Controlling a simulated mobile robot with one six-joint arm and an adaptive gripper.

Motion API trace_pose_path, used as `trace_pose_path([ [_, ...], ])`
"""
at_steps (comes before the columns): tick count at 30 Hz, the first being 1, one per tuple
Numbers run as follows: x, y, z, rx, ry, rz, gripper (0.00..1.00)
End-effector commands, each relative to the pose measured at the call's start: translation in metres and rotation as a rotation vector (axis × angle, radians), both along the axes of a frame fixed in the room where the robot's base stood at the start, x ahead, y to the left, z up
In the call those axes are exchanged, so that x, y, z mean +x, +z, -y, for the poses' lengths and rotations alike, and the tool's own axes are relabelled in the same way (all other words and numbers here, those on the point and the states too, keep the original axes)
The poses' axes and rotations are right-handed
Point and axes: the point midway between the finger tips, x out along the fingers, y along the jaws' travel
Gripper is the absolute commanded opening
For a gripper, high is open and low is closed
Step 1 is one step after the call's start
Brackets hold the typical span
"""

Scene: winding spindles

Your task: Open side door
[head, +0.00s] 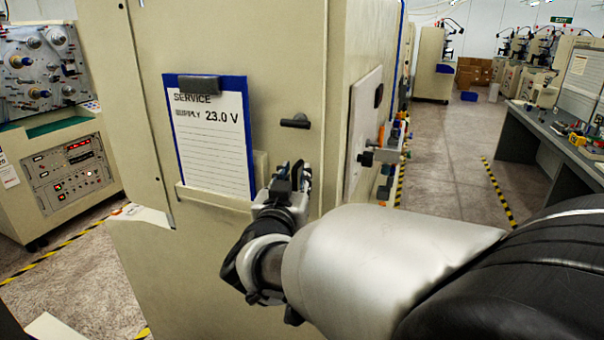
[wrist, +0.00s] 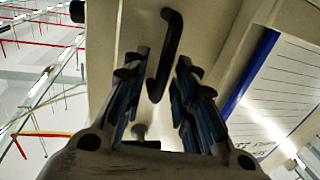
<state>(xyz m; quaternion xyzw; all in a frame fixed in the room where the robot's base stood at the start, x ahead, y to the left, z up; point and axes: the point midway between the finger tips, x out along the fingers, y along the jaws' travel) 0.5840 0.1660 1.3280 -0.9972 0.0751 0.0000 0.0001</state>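A beige machine cabinet (head: 240,40) fills the middle of the head view. A small black handle (head: 295,122) sticks out from its front panel, right of a blue clipboard. The panel looks closed. My gripper (head: 290,175) is just below the handle and apart from it in the head view. In the wrist view my gripper (wrist: 160,85) is open, with its two fingers spread. A black bar handle (wrist: 170,50) shows there, its lower end lying between the fingers in the picture. I see no contact, and the depth between handle and fingers is hard to tell.
The clipboard (head: 212,135) reads "SERVICE SUPPLY 23.0 V" and sits in a shallow holder near my gripper. Knobs and fittings (head: 380,155) jut from the cabinet's right side. A workbench (head: 540,135) stands at right. The grey aisle floor (head: 450,180) between is clear.

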Motion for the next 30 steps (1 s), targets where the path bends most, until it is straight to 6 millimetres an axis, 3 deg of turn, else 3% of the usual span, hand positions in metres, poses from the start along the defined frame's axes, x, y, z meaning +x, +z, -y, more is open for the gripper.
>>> trace_pose_path([
  [10,-0.0002,0.0001,-0.0006,0.000,0.001,0.000,0.00],
  [30,-0.0035,0.0013,-0.0048,-0.002,-0.001,0.001,0.00],
])
